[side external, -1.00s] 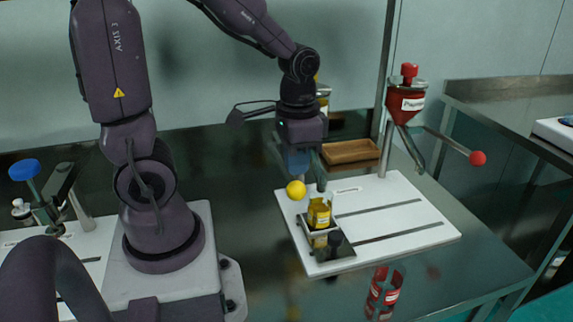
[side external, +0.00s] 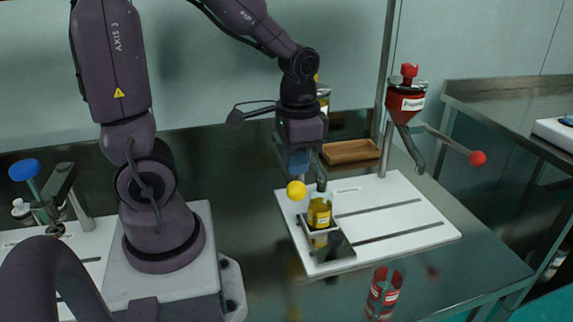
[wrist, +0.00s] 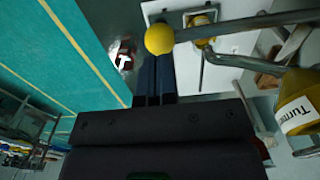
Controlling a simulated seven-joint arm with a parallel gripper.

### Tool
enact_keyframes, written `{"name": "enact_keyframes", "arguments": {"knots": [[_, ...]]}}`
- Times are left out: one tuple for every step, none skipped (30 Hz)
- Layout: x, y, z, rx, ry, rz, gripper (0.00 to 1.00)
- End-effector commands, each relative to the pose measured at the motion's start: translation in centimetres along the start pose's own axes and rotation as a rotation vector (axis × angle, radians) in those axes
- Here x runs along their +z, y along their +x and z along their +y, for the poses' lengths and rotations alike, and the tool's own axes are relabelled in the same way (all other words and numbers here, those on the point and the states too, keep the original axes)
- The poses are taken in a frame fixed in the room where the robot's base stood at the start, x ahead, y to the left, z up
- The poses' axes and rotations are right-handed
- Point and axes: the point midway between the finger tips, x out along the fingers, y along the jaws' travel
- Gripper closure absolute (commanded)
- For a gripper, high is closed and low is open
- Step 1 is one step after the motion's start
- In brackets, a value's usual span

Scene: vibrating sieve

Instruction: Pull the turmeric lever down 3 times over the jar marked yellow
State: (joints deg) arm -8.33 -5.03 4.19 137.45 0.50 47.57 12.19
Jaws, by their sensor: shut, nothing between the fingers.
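The lever's yellow ball knob (side external: 296,188) is at the left of the white board, on a metal rod seen in the wrist view. My gripper (side external: 299,172) is shut and empty, its blue fingers just above the ball. In the wrist view the ball (wrist: 159,39) overlaps the fingertips; I cannot tell whether they touch. The turmeric hopper (wrist: 297,103) shows its label there; my wrist mostly hides it from the side. A glass jar of yellow powder (side external: 319,212) stands upright in a small holder on the board, beneath the spout area.
The white board (side external: 400,205) has two dark slots. A red-lidded paprika hopper (side external: 405,100) with a red-knobbed lever (side external: 477,158) stands at right. A wooden tray (side external: 350,151) lies behind. A red jar (side external: 385,292) stands on the dark table at front.

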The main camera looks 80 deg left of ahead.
Motion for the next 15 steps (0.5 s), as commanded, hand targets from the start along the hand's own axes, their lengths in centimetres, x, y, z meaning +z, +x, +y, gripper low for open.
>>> {"name": "enact_keyframes", "arguments": {"knots": [[0.00,0.00,0.00,0.000,0.000,0.000,1.00],[0.00,0.00,0.00,0.000,0.000,0.000,1.00],[0.00,0.00,0.00,0.000,0.000,0.000,1.00],[0.00,0.00,0.00,0.000,0.000,0.000,1.00],[0.00,0.00,0.00,0.000,0.000,0.000,1.00],[0.00,0.00,0.00,0.000,0.000,0.000,1.00],[0.00,0.00,0.00,0.000,0.000,0.000,1.00],[0.00,0.00,0.00,0.000,0.000,0.000,1.00],[0.00,0.00,0.00,0.000,0.000,0.000,1.00],[0.00,0.00,0.00,0.000,0.000,0.000,1.00],[0.00,0.02,0.00,0.000,0.000,0.000,1.00],[0.01,0.07,0.00,0.000,0.000,-0.001,1.00],[0.01,0.13,0.00,0.000,0.000,-0.001,1.00],[0.01,0.22,0.00,0.000,0.000,-0.001,1.00],[0.00,0.37,0.00,0.000,0.000,-0.001,1.00]]}}
